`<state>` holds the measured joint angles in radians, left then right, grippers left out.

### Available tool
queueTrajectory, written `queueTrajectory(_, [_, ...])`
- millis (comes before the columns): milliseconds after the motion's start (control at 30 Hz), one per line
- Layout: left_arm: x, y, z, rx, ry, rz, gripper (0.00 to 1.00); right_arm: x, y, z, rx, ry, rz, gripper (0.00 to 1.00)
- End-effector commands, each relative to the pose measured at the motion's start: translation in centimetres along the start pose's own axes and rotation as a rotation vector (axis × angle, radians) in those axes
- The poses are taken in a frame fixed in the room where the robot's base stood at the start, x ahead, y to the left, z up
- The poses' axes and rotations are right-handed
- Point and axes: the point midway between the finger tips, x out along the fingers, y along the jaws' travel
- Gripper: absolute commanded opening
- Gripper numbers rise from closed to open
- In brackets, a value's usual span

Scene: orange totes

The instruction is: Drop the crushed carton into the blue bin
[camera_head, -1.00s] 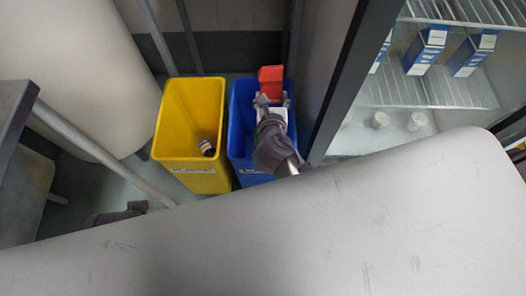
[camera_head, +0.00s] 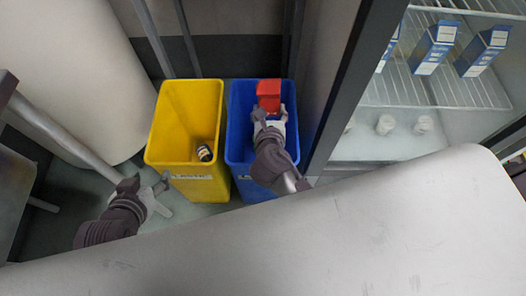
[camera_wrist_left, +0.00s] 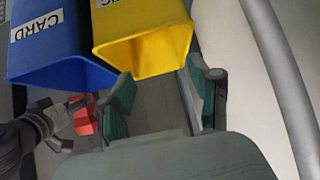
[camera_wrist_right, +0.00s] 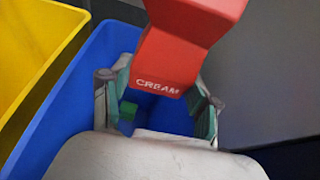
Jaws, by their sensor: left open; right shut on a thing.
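The red crushed carton (camera_head: 268,92) is held by my right gripper (camera_head: 269,111) over the opening of the blue bin (camera_head: 240,152), towards its back. In the right wrist view the carton (camera_wrist_right: 185,55) is bent, shows the letters "CREAM", and sits between the fingers with the bin's blue wall (camera_wrist_right: 75,95) behind. My left gripper (camera_head: 164,196) is open and empty, in front of the yellow bin and left of the blue one. The left wrist view shows the blue bin's "CARD" label (camera_wrist_left: 37,25). The bin's floor is mostly hidden.
A dark post and an open shelved cabinet (camera_head: 440,92) with blue-white cartons are at the right. A pale surface (camera_head: 350,235) fills the foreground.

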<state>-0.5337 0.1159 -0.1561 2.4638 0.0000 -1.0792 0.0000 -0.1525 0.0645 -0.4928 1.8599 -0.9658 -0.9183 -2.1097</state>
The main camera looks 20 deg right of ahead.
Motion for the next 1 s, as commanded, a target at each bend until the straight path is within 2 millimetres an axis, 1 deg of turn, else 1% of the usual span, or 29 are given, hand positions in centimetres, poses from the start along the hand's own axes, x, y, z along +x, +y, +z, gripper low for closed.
queueTrajectory(200, [0.5,0.5,-3.3,0.002,0.178,0.011,0.62,0.2,0.0,-0.6,0.001,0.000,0.000,0.37])
queueTrajectory(467, [0.2,1.0,-7.1,0.003,0.387,0.023,0.62,0.5,0.0,-1.1,0.002,0.000,0.000,0.37])
queueTrajectory(767, [-1.4,1.7,-11.3,0.001,0.641,0.039,0.62,0.8,0.1,-1.8,0.001,0.000,0.000,0.37])
queueTrajectory(1000, [-3.6,2.2,-14.3,-0.003,0.859,0.053,0.62,1.0,0.1,-2.4,0.002,0.000,0.000,0.37])
